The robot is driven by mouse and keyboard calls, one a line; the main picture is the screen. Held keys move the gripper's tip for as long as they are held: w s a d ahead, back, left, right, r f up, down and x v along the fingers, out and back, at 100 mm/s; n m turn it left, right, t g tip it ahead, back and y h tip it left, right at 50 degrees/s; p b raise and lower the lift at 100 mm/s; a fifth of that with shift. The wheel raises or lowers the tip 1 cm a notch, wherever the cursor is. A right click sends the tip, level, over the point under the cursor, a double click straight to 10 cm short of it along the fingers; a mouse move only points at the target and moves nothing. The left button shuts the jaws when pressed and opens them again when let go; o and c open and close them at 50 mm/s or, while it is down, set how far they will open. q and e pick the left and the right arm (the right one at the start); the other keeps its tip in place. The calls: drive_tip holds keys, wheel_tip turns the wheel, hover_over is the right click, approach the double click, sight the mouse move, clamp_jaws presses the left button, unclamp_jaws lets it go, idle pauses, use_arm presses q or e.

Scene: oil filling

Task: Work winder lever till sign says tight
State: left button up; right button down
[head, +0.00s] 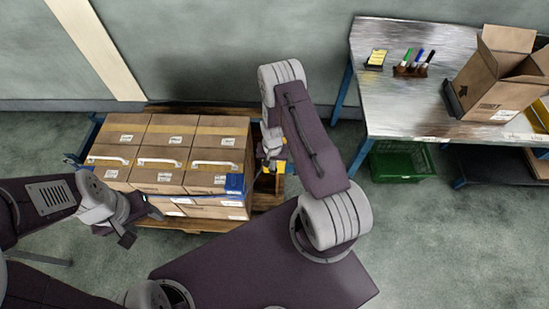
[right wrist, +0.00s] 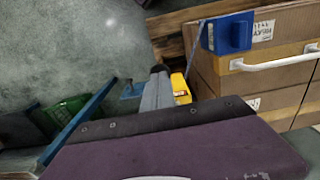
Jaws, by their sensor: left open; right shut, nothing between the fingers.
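A yellow part (right wrist: 180,85) shows just beyond my right gripper's fingers in the right wrist view; it may be the winder, and its lever cannot be made out. It also shows in the head view (head: 281,167), partly behind my right arm. My right gripper (right wrist: 160,82) is shut and empty beside it; contact cannot be told. A blue block (right wrist: 227,33) sits at the box stack's corner, with a thin blue strap (right wrist: 193,55) running down from it. The block shows in the head view (head: 235,184). My left gripper (head: 143,224) is open, left of the stack's front. No readable sign shows.
Stacked cardboard boxes (head: 160,152) with white handles stand on a wooden pallet (head: 188,224). A metal table (head: 415,105) at the right holds markers and an open carton (head: 490,85). A green crate (head: 402,163) lies below it.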

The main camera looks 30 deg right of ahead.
drive_tip(key=shift+s+a+f+b, duration=0.15)
drive_tip(key=shift+f+b, duration=0.25)
drive_tip(key=shift+f, duration=0.55)
wheel_tip(320, 180, up, 13)
drive_tip(key=w+d+p, duration=0.1)
drive_tip(key=p, duration=0.8)
drive_tip(key=shift+w+r, duration=0.2)
drive_tip(key=shift+w, duration=0.15)
drive_tip(key=shift+d, duration=0.1)
wheel_tip(320, 180, down, 4)
drive_tip(key=shift+b, duration=1.25)
drive_tip(key=shift+s, duration=0.1)
